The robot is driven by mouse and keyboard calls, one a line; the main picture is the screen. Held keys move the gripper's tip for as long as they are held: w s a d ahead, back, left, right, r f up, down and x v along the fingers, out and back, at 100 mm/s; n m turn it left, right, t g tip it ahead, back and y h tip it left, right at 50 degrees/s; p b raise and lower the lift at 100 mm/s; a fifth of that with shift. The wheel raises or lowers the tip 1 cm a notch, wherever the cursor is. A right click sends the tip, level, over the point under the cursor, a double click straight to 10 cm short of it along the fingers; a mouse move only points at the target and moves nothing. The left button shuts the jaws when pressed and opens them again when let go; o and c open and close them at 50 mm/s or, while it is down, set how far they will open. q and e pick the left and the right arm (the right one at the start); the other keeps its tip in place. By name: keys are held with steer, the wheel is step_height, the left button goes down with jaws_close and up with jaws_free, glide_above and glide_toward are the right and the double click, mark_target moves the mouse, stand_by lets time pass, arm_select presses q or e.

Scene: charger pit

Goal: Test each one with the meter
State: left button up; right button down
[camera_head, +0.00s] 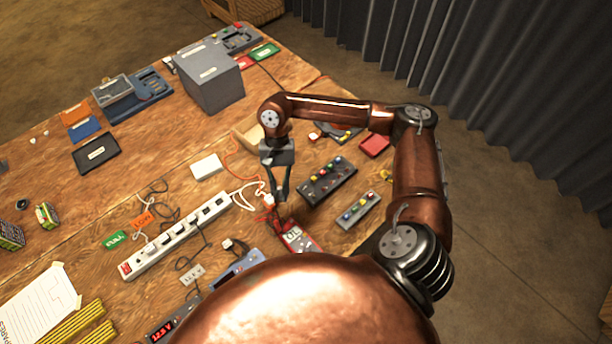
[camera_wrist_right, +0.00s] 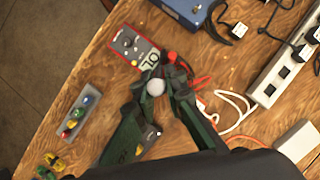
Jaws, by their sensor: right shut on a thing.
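My right gripper (camera_head: 280,196) reaches down over the table beside the power strip. In the right wrist view my right gripper (camera_wrist_right: 163,82) is closed around a small white rounded thing (camera_wrist_right: 155,87) between its fingertips; what it is I cannot tell. The red meter (camera_head: 298,239) lies just in front of the gripper; in the wrist view the meter (camera_wrist_right: 130,52) shows "OL" on its display. Red leads (camera_wrist_right: 200,80) run beside the fingers. The white power strip (camera_head: 178,236) has several plugs and cords on and around it. My left gripper is not in view.
A dark box with colored knobs (camera_head: 327,180) and a smaller grey one (camera_head: 358,210) lie right of the gripper. A white box (camera_head: 206,166) lies behind the strip. Green (camera_head: 115,240) and orange (camera_head: 142,219) cards lie by the strip. A large grey box (camera_head: 210,75) stands at the back.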

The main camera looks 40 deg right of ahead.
steer(key=w+d+f+m+t+b, duration=0.1)
steer(key=d+f+m+t+b, duration=0.25)
steer(key=d+m, duration=0.6)
steer(key=d+f+m+t+b, duration=0.2)
steer(key=d+f+m+t, duration=0.25)
steer(key=m, duration=0.95)
arm_select(q)
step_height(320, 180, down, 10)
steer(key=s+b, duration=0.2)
steer(key=b, duration=0.1)
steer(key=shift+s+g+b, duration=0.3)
arm_select(e)
steer(key=shift+w+d+f, duration=0.1)
steer(key=shift+d+f, duration=0.05)
steer(key=shift+f, duration=1.3)
steer(key=shift+w+d+f, duration=0.1)
steer(key=shift+d+f, duration=0.05)
steer(key=shift+f, duration=1.25)
arm_select(q)
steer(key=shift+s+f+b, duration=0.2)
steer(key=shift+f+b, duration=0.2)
steer(key=shift+b, duration=0.15)
arm_select(e)
steer(key=shift+f, duration=0.8)
steer(key=c, duration=1.9)
jaws_free()
steer(key=shift+o, duration=0.3)
steer(key=shift+o, duration=1.3)
